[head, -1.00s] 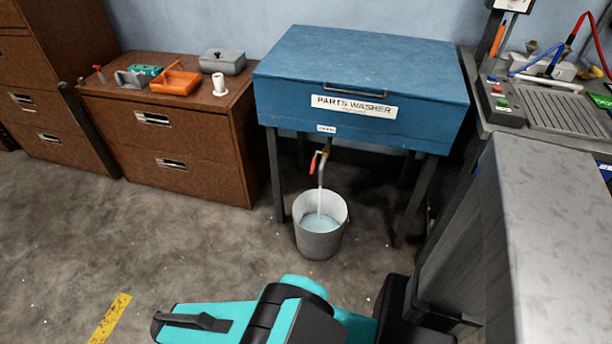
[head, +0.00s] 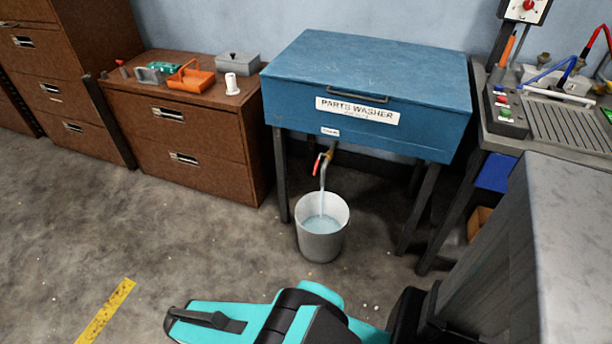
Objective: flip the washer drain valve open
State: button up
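The blue parts washer (head: 365,90) stands on dark legs against the wall, its lid shut. Its drain valve (head: 317,164) hangs under the front, with a red lever pointing down beside the metal pipe. A pale blue stream runs from the spout (head: 323,182) into a grey bucket (head: 321,241) on the floor. Liquid shows inside the bucket. The teal and black parts at the bottom are mine. My gripper (head: 200,319) seems to be the dark piece at their left end, low and well in front of the bucket; its fingers cannot be made out.
A brown cabinet (head: 208,160) with an orange tray (head: 191,77) and small items stands left of the washer. A workbench (head: 575,125) is at the right, with a grey-topped block (head: 580,220) in front. The floor left of the bucket is clear.

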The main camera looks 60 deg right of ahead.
aim_at(317, 164)
jog(key=z, duration=0.15)
jog(key=i, duration=0.95)
jog(key=u, duration=0.05)
